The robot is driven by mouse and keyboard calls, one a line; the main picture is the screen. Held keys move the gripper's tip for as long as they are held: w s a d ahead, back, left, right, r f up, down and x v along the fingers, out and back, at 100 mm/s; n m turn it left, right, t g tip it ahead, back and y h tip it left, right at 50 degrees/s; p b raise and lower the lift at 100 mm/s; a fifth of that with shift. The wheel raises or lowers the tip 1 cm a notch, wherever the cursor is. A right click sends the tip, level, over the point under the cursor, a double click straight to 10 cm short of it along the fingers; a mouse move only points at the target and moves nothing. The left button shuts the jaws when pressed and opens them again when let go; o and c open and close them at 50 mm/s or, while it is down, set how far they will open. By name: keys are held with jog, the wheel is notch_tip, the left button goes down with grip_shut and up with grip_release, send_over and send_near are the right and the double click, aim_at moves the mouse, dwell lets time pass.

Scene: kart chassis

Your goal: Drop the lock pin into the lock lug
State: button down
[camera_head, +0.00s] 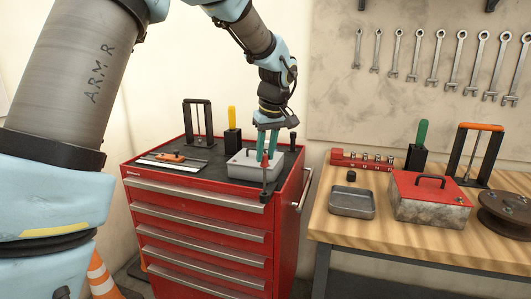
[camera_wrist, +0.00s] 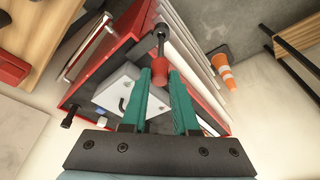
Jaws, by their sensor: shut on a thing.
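My gripper (camera_head: 267,158) has teal fingers and is shut on the lock pin (camera_head: 264,172), held over the front right part of the red tool cart. The pin has a red grip and a thin shaft pointing down. In the wrist view my gripper (camera_wrist: 159,78) has the red grip (camera_wrist: 160,69) between its fingertips. I cannot tell whether this is part of the pin. I cannot clearly identify the lock lug.
A grey box (camera_head: 238,171) stands on the red cart (camera_head: 190,226) close behind the pin. A black post (camera_head: 293,138), a yellow-handled tool (camera_head: 231,117) and a black frame (camera_head: 186,122) stand farther back. The wooden bench (camera_head: 330,225) at right holds a tray (camera_head: 352,203) and red-lidded box (camera_head: 430,190).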

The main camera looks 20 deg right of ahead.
jog(key=shift+f+b, duration=3.15)
jog(key=shift+f, duration=1.2)
jog(key=c, duration=0.6)
grip_release()
jog(key=b, duration=0.1)
send_near(265, 180)
jog(key=shift+s+r, duration=0.1)
jog(key=shift+r, duration=0.4)
